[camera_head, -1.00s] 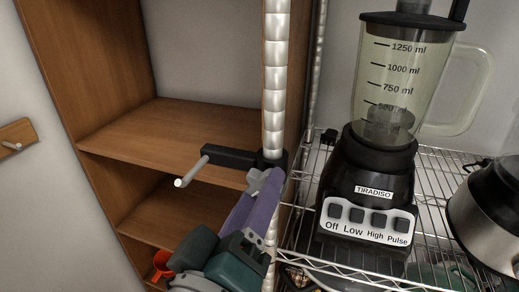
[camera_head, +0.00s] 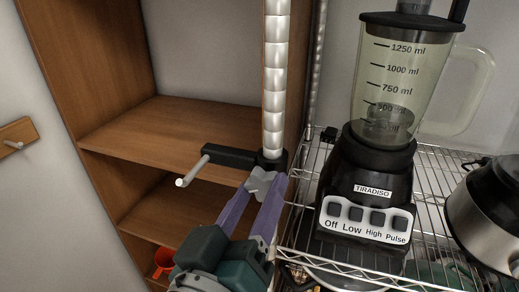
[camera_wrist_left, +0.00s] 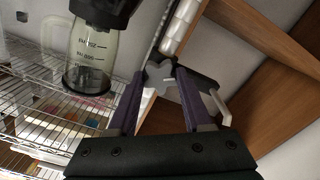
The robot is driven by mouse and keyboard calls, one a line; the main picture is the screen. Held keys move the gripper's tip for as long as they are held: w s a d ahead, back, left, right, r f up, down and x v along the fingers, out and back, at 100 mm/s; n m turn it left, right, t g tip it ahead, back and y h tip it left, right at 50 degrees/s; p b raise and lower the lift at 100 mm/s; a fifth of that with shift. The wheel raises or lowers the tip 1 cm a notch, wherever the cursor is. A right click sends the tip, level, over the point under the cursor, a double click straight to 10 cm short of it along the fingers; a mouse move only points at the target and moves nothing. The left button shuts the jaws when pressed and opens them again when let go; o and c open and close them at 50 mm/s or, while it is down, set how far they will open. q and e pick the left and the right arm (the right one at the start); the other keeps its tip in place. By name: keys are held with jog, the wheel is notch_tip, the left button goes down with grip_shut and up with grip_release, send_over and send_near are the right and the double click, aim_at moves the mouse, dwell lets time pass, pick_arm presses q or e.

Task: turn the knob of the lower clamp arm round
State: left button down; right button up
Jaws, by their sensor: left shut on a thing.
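The black clamp arm (camera_head: 230,157) is fixed round the silver post and reaches left, ending in a pale peg (camera_head: 182,181). My left gripper (camera_head: 264,183) is just below the clamp's collar at the post, its purple fingers pointing up and its grey tips shut on the knob. My right gripper is not in view.
The silver post (camera_head: 274,80) stands at the front of a wire rack (camera_head: 440,165). A blender (camera_head: 362,195) stands on the rack close to the right, with a steel jug (camera_head: 490,215) beyond.

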pick_arm(q)
jog(key=shift+c, duration=1.6)
grip_release()
jog(key=b+v, duration=0.2)
jog(key=v, duration=0.8)
